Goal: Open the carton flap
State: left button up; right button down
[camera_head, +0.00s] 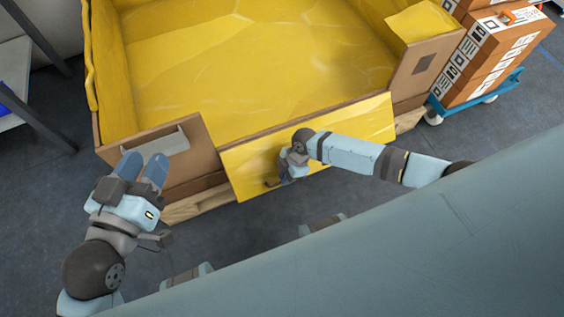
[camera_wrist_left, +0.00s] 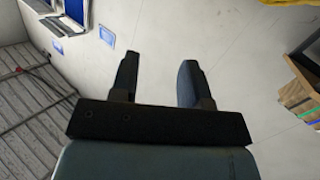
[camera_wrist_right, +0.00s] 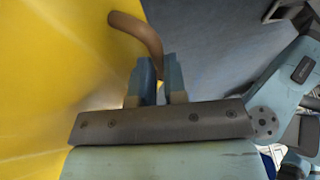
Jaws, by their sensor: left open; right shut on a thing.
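The carton (camera_head: 196,133) is a large brown box lined with yellow. Its front flap (camera_head: 350,128) is folded outward and down, with its yellow inner face showing; this yellow face also fills the left of the right wrist view (camera_wrist_right: 60,70). My right gripper (camera_head: 283,178) is at the flap's lower left part, shut on a brown curved handle (camera_wrist_right: 140,32) beside the yellow face. Whether the handle is fixed to the flap is hard to tell. My left gripper (camera_head: 143,167) is open and empty in front of the carton's left front corner.
A wooden pallet (camera_head: 195,207) lies under the carton. Orange-brown boxes (camera_head: 485,55) stand on a blue trolley (camera_head: 475,95) at the right. A grey shelf (camera_head: 15,75) is at the far left. Dark floor is clear left of the carton.

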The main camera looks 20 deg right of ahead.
jog(key=shift+s+r+g+p, duration=0.15)
jog(key=shift+r+g+p, duration=0.25)
jog(key=shift+r, duration=0.4)
pick_arm(q)
notch_tip(320, 180, up, 7)
jog(key=n+t+p, duration=0.1)
jog(key=t+p, duration=0.1)
jog(key=p, duration=0.1)
jog(key=shift+a+t+p, duration=0.2)
jog(key=shift+t+p, duration=0.1)
jog(key=shift+t, duration=0.1)
pick_arm(e)
jog(key=shift+s+r+g, duration=0.25)
jog(key=shift+r+g, duration=0.1)
jog(key=shift+r, duration=0.5)
jog(key=shift+s+r+g, duration=0.25)
jog(key=shift+r+g, duration=0.1)
jog(key=shift+r, duration=0.5)
pick_arm(q)
jog(key=shift+s+r, duration=0.1)
